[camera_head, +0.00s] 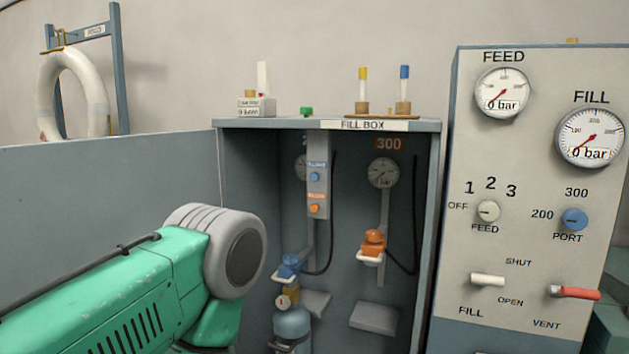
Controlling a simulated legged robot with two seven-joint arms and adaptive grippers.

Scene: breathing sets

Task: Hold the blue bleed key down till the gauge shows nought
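A small blue key (314,177) sits on a narrow grey plate in the fill box, above an orange key (314,208). Their labels are too small to read surely. The left box gauge (300,167) is mostly hidden by the plate. The right box gauge (383,172), under a 300 sign, is too small to read. On the panel, the FEED gauge (503,92) and FILL gauge (591,136) both show 0 bar. My green left arm comes in from the left, its grey joint before the box's left side. Neither gripper shows.
The fill box (430,225) is open-fronted. A blue-grey cylinder (292,325) stands inside under a blue connector (288,266); an orange connector (373,243) hangs to the right. The control panel (530,260) has a white lever (488,280) and red lever (577,293).

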